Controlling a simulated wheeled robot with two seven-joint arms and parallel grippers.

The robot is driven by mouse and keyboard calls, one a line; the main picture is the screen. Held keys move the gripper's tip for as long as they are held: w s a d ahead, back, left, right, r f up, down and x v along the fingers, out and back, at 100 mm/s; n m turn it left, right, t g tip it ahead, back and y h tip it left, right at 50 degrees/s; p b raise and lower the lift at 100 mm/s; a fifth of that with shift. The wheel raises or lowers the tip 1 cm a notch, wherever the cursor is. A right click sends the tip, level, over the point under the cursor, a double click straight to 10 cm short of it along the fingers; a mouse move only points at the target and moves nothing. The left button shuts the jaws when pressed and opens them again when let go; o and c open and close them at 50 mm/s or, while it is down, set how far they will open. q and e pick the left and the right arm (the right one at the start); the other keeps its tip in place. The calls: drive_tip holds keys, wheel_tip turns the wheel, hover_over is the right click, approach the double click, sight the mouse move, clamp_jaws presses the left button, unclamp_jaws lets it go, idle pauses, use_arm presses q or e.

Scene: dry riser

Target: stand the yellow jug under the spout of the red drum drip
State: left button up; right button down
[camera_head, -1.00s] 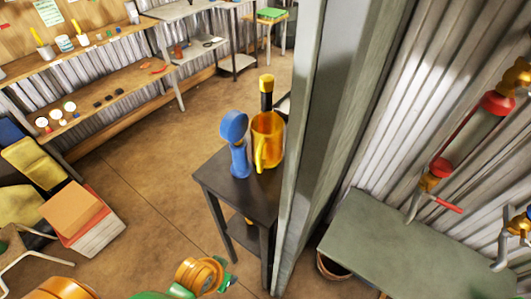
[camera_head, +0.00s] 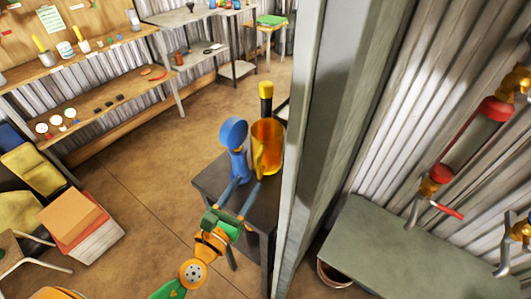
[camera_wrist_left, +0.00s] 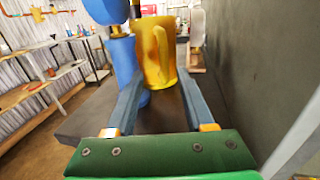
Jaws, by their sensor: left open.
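The yellow jug (camera_head: 268,150) stands upright on a small dark table (camera_head: 212,180), its handle facing my left gripper. It also shows in the left wrist view (camera_wrist_left: 153,60), straight ahead. My left gripper (camera_head: 248,182) is open, its two blue fingers pointing at the jug's lower part; I cannot tell whether they touch it. On the right wall is a drip with red ends and a clear tube (camera_head: 470,140), apparently the red drum drip. Its spout (camera_head: 412,212), with a red lever, hangs over a grey-green bench (camera_head: 420,250). My right gripper is out of view.
A blue object with a round head (camera_head: 235,145) stands close left of the jug. A dark bottle with a yellow cap (camera_head: 266,98) rises behind it. A grey partition (camera_head: 325,130) separates table and bench. Another tap (camera_head: 515,235) is at far right. The bench top looks clear.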

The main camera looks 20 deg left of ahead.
sight(258, 173)
use_arm(q)
drive_tip(key=w, duration=0.2)
drive_tip(key=w+d, duration=0.1)
drive_tip(key=w, duration=0.3)
drive_tip(key=shift+w+d+f+p, duration=0.3)
drive_tip(key=shift+w+d+p, duration=0.05)
drive_tip(key=shift+w+p, duration=0.05)
drive_tip(key=shift+s+r, duration=0.1)
clamp_jaws()
idle(0.7)
